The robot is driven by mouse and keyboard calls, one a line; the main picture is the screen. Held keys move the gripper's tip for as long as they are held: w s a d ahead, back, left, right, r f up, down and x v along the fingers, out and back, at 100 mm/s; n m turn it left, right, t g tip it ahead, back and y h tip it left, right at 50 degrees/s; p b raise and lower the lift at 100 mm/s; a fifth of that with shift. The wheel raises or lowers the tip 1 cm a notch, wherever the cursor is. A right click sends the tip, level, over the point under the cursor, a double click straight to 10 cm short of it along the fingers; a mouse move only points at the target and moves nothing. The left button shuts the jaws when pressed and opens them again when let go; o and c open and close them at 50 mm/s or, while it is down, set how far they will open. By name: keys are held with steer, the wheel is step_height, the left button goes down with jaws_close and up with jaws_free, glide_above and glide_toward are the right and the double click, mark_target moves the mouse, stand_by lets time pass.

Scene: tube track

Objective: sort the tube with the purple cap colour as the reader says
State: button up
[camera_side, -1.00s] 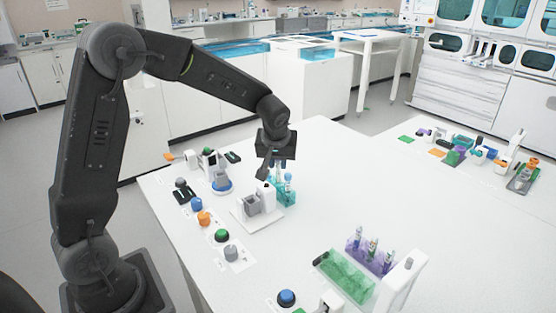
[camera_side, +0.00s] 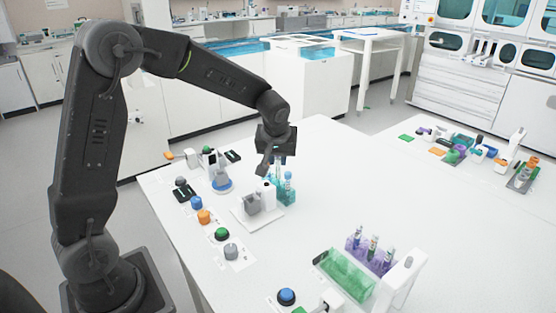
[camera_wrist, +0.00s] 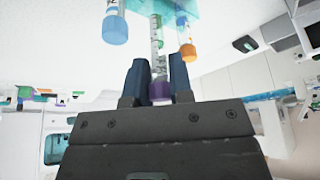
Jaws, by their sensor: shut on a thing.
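The tube with the purple cap (camera_wrist: 158,88) is between the two blue fingers of my gripper (camera_wrist: 158,76) in the wrist view. The fingers are shut on it near the cap, and its clear, marked body (camera_wrist: 156,42) runs toward the teal rack (camera_wrist: 172,7). In the side view my gripper (camera_side: 270,164) is above the teal rack (camera_side: 287,197), and the purple cap is hidden there. Whether the tube's lower end is still inside the rack is not clear. A blue-capped tube (camera_wrist: 115,28) and an orange-capped tube (camera_wrist: 187,48) stand beside it.
A white device with a grey block (camera_side: 251,204) stands just left of the teal rack. Coloured buttons (camera_side: 222,234) line the table's left side. A green rack (camera_side: 345,276) and a purple rack (camera_side: 381,262) holding tubes stand at the front right. The table's middle right is clear.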

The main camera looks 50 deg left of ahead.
steer(key=o, duration=0.8)
steer(key=shift+o, duration=0.2)
steer(key=v, duration=1.3)
steer(key=shift+r, duration=0.4)
steer(key=shift+s+d, duration=0.1)
steer(key=s+d+f+m+t+h, duration=0.1)
steer(key=s+d+m, duration=0.2)
steer(key=s, duration=0.7)
steer(key=s+d+f+m+t+h, duration=0.1)
steer(key=s+d+m, duration=0.3)
steer(key=s, duration=0.7)
steer(key=shift+s+d+f+m+h, duration=0.2)
steer(key=shift+d+f+m+h, duration=0.3)
steer(key=shift+m, duration=0.5)
